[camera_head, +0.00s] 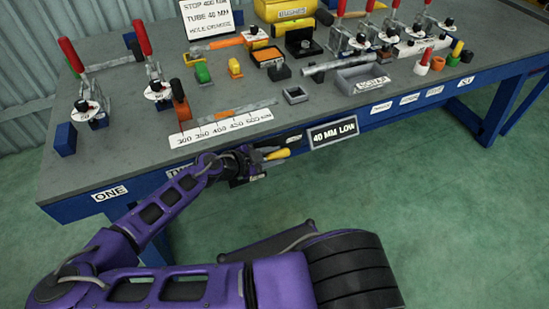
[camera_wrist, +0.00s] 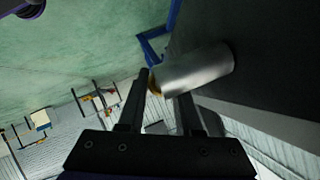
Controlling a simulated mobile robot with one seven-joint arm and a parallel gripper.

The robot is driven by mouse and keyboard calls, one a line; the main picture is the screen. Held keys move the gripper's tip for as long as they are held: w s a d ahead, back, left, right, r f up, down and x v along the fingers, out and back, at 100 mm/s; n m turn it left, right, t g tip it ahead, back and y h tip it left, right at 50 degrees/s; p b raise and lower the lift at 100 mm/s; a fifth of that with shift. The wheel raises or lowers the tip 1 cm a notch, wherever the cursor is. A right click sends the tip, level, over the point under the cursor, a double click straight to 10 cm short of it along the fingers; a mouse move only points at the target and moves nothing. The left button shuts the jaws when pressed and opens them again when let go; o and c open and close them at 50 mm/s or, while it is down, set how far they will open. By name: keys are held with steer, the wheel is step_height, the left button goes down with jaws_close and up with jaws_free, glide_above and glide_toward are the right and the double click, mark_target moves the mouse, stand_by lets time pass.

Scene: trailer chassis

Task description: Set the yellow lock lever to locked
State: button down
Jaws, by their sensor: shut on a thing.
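The yellow lock lever (camera_head: 277,154) sticks out at the front edge of the bench, left of the "40 MM LOW" sign. My gripper (camera_head: 262,160) is right at it, below the bench top. In the wrist view my gripper's two dark fingers (camera_wrist: 162,86) stand a little apart, with a small yellow part (camera_wrist: 153,86) of the lever between their tips. A grey metal cylinder (camera_wrist: 200,69) runs from there to the right. The fingers and the cylinder hide most of the lever in that view, and its lock setting cannot be read.
The grey bench top (camera_head: 95,160) holds red-handled clamps (camera_head: 142,38), a ruler strip (camera_head: 225,127) and several blocks and trays. The "40 MM LOW" sign (camera_head: 333,132) hangs close to the right of my gripper. The green floor in front is open.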

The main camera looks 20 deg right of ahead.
steer(key=shift+d+r, duration=0.1)
steer(key=c, duration=0.6)
jaws_free()
steer(key=shift+y+p, duration=0.3)
steer(key=shift+p, duration=0.45)
